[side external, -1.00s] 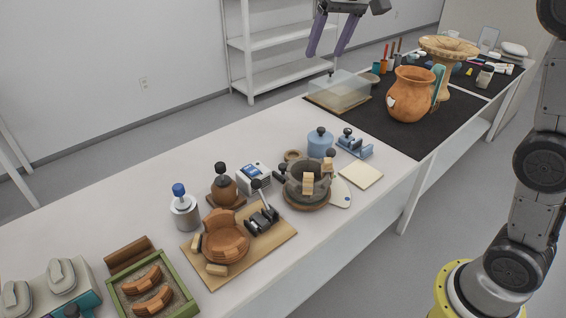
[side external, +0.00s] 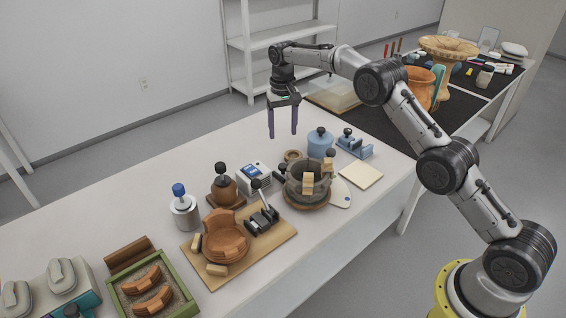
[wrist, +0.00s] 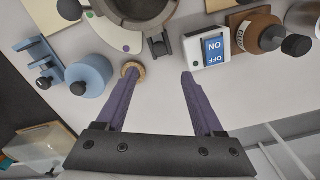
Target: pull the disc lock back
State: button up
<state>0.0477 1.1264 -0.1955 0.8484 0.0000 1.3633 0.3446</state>
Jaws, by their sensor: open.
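A grey bowl (side external: 306,178) with wooden blocks at its rim stands on a round base (side external: 308,203); part of the bowl (wrist: 142,8) shows at the top of the wrist view. A small dark bracket-like part (side external: 279,173) sits beside the bowl, and it also shows in the wrist view (wrist: 160,44). It may be the disc lock; I cannot tell for sure. My gripper (side external: 283,135) is open and empty, pointing down above the table behind the bowl. In the wrist view its purple fingers (wrist: 160,76) are spread, with the dark part beyond the gap between them.
A wooden ring (wrist: 140,72) lies near the left fingertip in the wrist view. A blue canister (side external: 320,143) and a white ON/OFF box (side external: 254,178) flank the dark part. A brown jar (side external: 222,188) and a board (side external: 280,243) with a clamp stand left. The table's back strip is clear.

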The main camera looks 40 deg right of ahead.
aim_at(283, 165)
notch_tip(283, 165, down, 13)
dwell(0.4)
grip_shut()
dwell(0.4)
dwell(1.1)
